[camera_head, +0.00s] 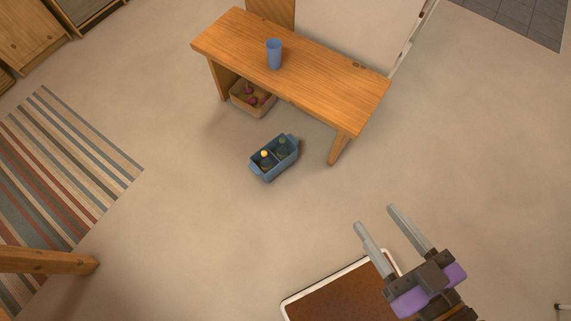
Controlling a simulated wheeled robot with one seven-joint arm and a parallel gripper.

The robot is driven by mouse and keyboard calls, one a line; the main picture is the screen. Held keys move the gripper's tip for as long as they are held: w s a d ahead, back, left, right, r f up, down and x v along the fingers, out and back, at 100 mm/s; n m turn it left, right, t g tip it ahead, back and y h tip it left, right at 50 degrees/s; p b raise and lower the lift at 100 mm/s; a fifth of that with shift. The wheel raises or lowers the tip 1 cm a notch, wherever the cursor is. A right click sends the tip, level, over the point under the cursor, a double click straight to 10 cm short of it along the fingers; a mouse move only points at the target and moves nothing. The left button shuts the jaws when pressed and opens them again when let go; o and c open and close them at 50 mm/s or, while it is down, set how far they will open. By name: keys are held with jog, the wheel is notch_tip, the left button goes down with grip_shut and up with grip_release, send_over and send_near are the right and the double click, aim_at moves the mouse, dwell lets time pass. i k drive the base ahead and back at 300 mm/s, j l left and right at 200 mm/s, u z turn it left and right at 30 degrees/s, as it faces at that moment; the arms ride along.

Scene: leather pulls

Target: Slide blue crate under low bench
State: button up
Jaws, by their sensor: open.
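A blue crate (274,166) stands on the floor just in front of the low bench, fully outside it. It holds bottles, one with a yellow-orange top and one with a dark green top. The low wooden bench (325,82) runs from upper left to right, with a leg at its right end and a panel leg at its left. My gripper (375,216) is at the lower right, open and empty, well apart from the crate. It points up and left in the picture.
A basket (240,101) with dark red round things sits under the bench's left part. A blue cup (274,53) stands on the bench top. A white-edged brown mat or tray (335,296) lies near my gripper. A striped rug (60,180) lies left. Floor beneath the bench's right part looks clear.

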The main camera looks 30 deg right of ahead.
aim_at(278, 166)
jog(key=i+l, duration=0.3)
jog(key=i+l+u, duration=0.8)
jog(key=l+u, duration=0.2)
jog(key=u, duration=1.05)
jog(key=i+l, duration=0.05)
